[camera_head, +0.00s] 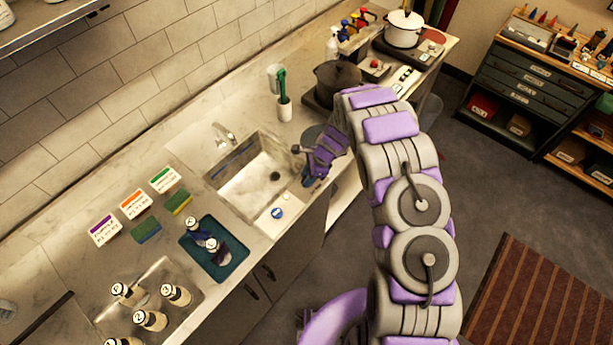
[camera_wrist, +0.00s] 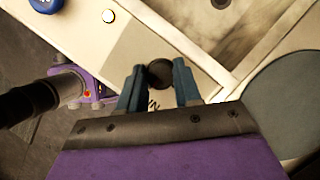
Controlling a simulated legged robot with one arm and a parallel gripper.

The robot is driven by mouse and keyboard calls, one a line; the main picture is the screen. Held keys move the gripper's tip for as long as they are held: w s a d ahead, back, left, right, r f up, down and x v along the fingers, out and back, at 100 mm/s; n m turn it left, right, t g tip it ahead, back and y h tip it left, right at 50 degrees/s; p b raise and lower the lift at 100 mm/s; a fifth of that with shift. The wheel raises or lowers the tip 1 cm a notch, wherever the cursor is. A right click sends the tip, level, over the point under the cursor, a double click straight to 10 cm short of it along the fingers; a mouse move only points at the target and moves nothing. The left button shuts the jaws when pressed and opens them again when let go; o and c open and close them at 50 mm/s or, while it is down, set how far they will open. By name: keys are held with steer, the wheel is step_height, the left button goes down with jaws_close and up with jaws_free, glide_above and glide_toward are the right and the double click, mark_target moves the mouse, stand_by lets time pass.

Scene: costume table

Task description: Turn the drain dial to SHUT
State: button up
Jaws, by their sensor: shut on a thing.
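A dark round knob (camera_wrist: 160,73), which looks like the drain dial, sits on the counter between my gripper's two blue-grey fingers in the wrist view. My gripper (camera_wrist: 158,82) is shut on this knob from both sides. Small dark lettering shows beside the knob, partly hidden by the fingers and too small to read. In the head view my gripper (camera_head: 310,182) is at the counter's front edge, just right of the sink (camera_head: 250,178), and it hides the knob there. I cannot tell which mark the dial points at.
A blue disc (camera_head: 277,212) lies on the counter left of my gripper. A grey round plate (camera_head: 313,134) and a dark pot (camera_head: 337,78) stand behind it. A teal tray (camera_head: 232,272) with bottles is further left. A faucet (camera_head: 222,134) stands behind the sink.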

steer(key=shift+w+d, duration=0.15)
steer(key=n, duration=0.1)
steer(key=n+g, duration=0.1)
steer(key=n+b, duration=0.1)
steer(key=n, duration=0.1)
steer(key=shift+w+g+h, duration=0.25)
steer(key=shift+g+h, duration=0.05)
steer(key=n+g+h+b, duration=0.1)
steer(key=n+b, duration=0.1)
steer(key=n, duration=0.3)
steer(key=shift+w+n, duration=0.1)
steer(key=shift+n, duration=0.3)
steer(key=n, duration=0.1)
steer(key=n+g+h, duration=0.1)
steer(key=n, duration=0.1)
steer(key=shift+a+h+b, duration=0.25)
steer(key=shift+h+b, duration=0.05)
steer(key=shift+b, duration=0.1)
steer(key=shift+a+n+h+b, duration=0.1)
steer(key=shift+n+h+b, duration=0.45)
steer(key=shift+n, duration=1.65)
steer(key=shift+h, duration=0.35)
steer(key=o, duration=1)
steer(key=shift+a, duration=0.1)
steer(key=shift+o, duration=0.2)
